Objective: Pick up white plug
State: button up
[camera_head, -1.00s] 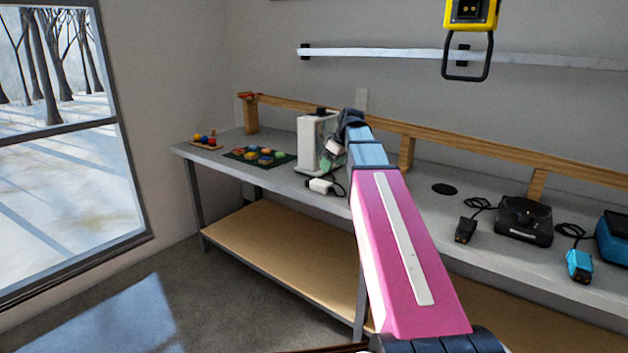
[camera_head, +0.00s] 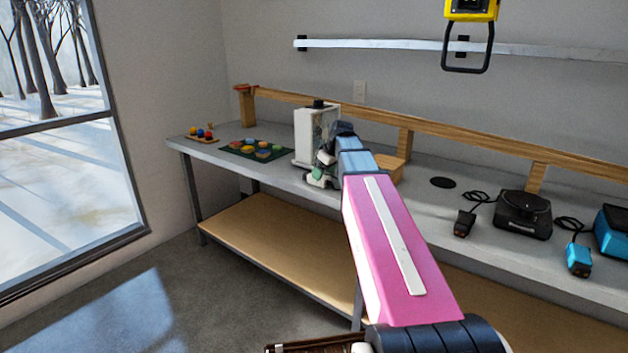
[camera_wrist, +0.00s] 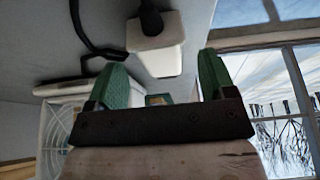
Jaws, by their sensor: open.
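The white plug (camera_wrist: 155,62) shows in the wrist view, on the bench top just beyond my fingers, with a black cord at its far side. My gripper (camera_wrist: 160,82) is open, with its two green fingers apart. The plug lies ahead of the gap between the fingertips, and nothing is visibly gripped. In the head view my gripper (camera_head: 318,174) is low over the front of the bench, before the white machine (camera_head: 310,135), and mostly hides the plug.
The grey bench (camera_head: 225,155) holds a green board (camera_head: 240,152) with coloured pieces and a small tray of balls (camera_head: 202,137) to the left. A black charger (camera_head: 523,214), a black plug (camera_head: 463,223) and a blue plug (camera_head: 578,260) lie to the right.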

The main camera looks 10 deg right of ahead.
jog(key=shift+x, duration=1.5)
jog(key=c, duration=0.9)
jog(key=shift+r, duration=0.15)
jog(key=shift+r, duration=0.5)
jog(key=r, duration=0.3)
jog(key=shift+s+a+r, duration=0.2)
jog(key=shift+s+a, duration=0.1)
jog(key=s+a+r, duration=0.5)
jog(key=a+r, duration=0.1)
jog(key=a, duration=0.3)
jog(key=shift+a+r, duration=0.2)
jog(key=shift+a, duration=0.1)
